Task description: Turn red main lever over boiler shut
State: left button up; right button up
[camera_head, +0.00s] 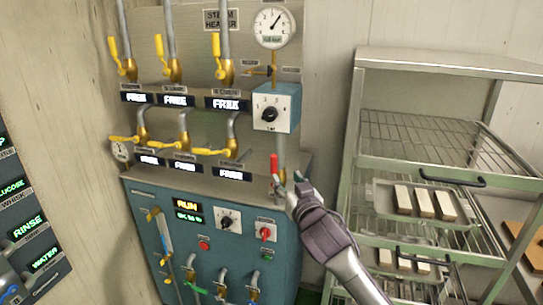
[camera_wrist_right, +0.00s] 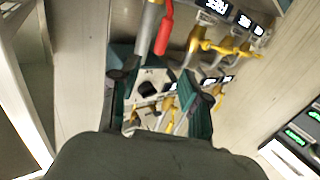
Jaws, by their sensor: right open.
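The red main lever (camera_head: 274,163) stands about upright on the pipe at the right end of the boiler's top ledge. My right gripper (camera_head: 284,185) is just below and to the right of the red lever in the head view, with its fingers open. In the right wrist view the red lever (camera_wrist_right: 165,28) lies beside a grey pipe, beyond the fingertips of the open right gripper (camera_wrist_right: 160,83). Nothing shows between the fingers but background parts. Whether a finger touches the lever I cannot tell. My left gripper is not in view.
The blue boiler panel (camera_head: 163,205) carries knobs, buttons and yellow-handled valves. A control box with a knob (camera_head: 292,104) and a round gauge (camera_head: 274,24) sit above the lever. A metal rack (camera_head: 440,58) with trays stands close on the right.

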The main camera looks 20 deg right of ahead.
aim_at(275, 161)
jog(key=w+p, duration=0.2)
jog(key=w, duration=0.9)
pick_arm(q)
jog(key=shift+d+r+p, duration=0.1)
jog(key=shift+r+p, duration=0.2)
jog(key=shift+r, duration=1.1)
pick_arm(e)
jog(key=shift+w, duration=0.75)
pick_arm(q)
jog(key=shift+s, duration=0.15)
pick_arm(e)
grip_shut()
